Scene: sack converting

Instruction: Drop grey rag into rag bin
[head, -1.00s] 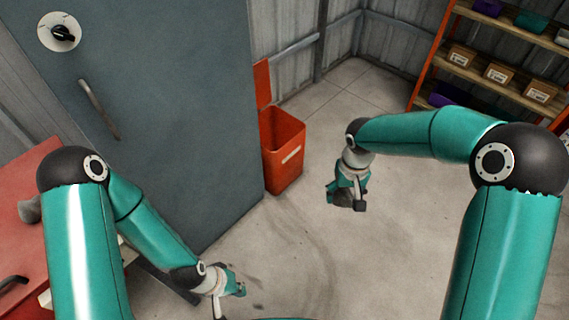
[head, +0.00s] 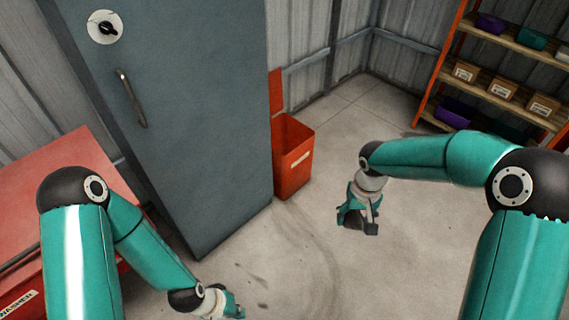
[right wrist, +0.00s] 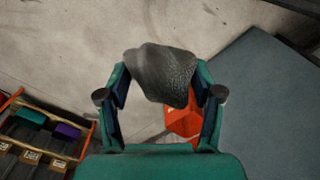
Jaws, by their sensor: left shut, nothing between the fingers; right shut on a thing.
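The grey rag (right wrist: 160,72) hangs bunched between the fingers of my right gripper (right wrist: 160,97) in the right wrist view. My right gripper (head: 357,226) is shut on it; in the head view the rag is hard to make out against the dark fingers. The rag bin (head: 294,165) is an open orange-red box with a raised lid and a pale label. It stands on the floor against the cabinet, left of my right gripper and apart from it. In the right wrist view the bin (right wrist: 183,122) is partly hidden behind the rag and a finger. My left gripper (head: 236,309) is shut and empty at the bottom edge.
A tall grey-blue cabinet (head: 185,120) with a handle and dial stands left of the bin. A red washer (head: 50,205) is at far left. An orange shelf rack (head: 440,75) with boxes and tubs stands at back right. The floor (head: 320,240) between is clear.

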